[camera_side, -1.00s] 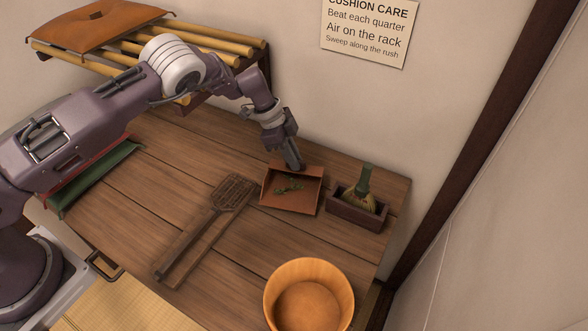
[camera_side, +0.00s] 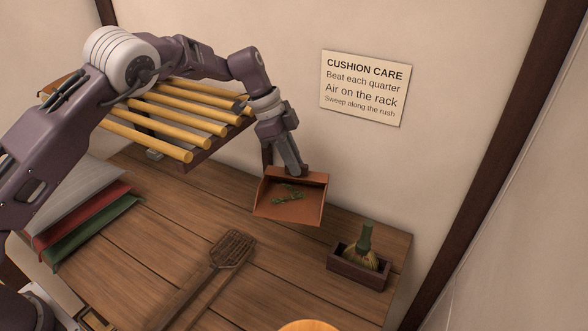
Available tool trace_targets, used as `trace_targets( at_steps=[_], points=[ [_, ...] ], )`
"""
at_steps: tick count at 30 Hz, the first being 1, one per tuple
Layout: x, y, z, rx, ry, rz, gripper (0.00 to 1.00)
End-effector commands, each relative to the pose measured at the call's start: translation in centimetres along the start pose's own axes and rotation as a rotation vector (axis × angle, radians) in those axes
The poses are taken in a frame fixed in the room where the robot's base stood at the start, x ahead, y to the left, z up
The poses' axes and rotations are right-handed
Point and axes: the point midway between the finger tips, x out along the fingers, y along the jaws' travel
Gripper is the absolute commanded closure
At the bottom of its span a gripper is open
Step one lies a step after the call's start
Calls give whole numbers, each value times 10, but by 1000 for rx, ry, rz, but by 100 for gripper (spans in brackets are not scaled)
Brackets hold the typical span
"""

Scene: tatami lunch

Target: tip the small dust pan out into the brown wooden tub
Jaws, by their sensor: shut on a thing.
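The fingertips are partly hidden at the pan's back wall.
A small brush stands in a dark box (camera_side: 358,272) right of the pan. A woven beater (camera_side: 232,250) lies on the table (camera_side: 190,225). Folded cushions (camera_side: 85,210) lie at the left, below a bamboo rack (camera_side: 180,120). A wall with a sign (camera_side: 365,88) is behind.

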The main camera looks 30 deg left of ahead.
Motion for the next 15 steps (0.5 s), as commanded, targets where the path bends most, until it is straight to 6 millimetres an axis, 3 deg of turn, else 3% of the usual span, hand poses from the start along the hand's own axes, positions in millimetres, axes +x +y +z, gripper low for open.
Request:
trace_targets(
  at_steps=[15],
  points=[
    [0,2,-1,6,1,2,100]
  ],
)
